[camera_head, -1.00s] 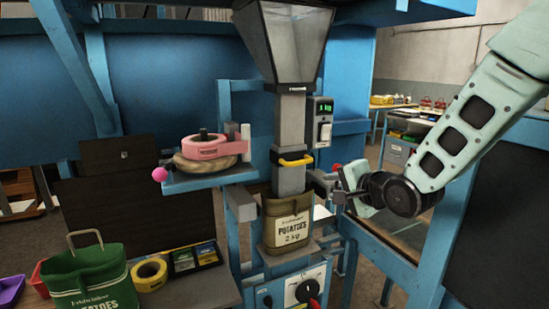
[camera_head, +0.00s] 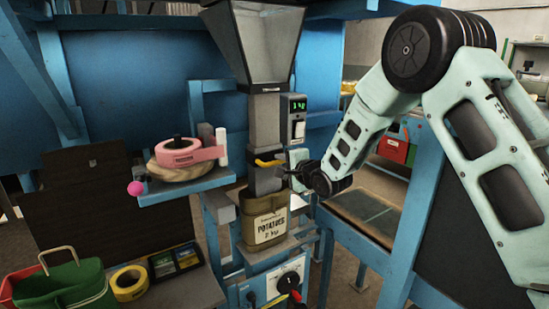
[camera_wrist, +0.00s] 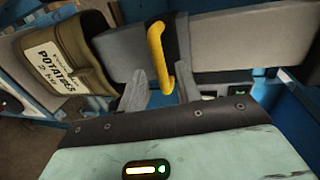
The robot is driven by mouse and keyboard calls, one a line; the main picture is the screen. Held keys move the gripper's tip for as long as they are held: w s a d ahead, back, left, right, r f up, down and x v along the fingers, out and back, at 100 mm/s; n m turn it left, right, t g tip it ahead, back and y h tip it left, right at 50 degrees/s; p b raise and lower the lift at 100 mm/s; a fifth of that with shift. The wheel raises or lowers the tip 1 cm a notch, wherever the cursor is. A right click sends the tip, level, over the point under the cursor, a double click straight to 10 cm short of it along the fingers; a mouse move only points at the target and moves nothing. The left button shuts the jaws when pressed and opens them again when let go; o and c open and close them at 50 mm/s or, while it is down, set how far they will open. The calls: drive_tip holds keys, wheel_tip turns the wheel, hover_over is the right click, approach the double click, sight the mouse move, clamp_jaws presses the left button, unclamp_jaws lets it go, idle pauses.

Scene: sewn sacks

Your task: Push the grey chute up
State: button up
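The grey chute (camera_head: 264,182) hangs under the clear hopper (camera_head: 258,45), with a yellow handle (camera_head: 268,162) across its front. Its lower end reaches into the mouth of the brown potato sack (camera_head: 264,226). In the wrist view, the yellow handle (camera_wrist: 157,52) stands between the two grey fingers of my gripper (camera_wrist: 161,84). The fingers are apart, with a visible gap beside the handle. In the head view my gripper (camera_head: 288,172) is just right of the handle; its fingertips are small and partly unclear there.
A display box with a white switch (camera_head: 298,130) is mounted right of the chute, above my gripper. A shelf with pink tape (camera_head: 193,154) stands left. A control panel with a dial (camera_head: 290,282) is below the sack. A green bag (camera_head: 70,290) sits lower left.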

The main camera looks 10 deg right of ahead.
sight(276, 163)
drive_tip(key=shift+p+x, duration=0.65)
drive_tip(key=shift+x, duration=1.6)
clamp_jaws()
wheel_tip(276, 163, up, 17)
drive_tip(key=p, duration=0.3)
drive_tip(key=shift+w, duration=0.1)
unclamp_jaws()
drive_tip(key=shift+f, duration=0.1)
drive_tip(key=b+v, duration=0.5)
drive_tip(key=v, duration=1.2)
drive_tip(key=shift+s, duration=0.3)
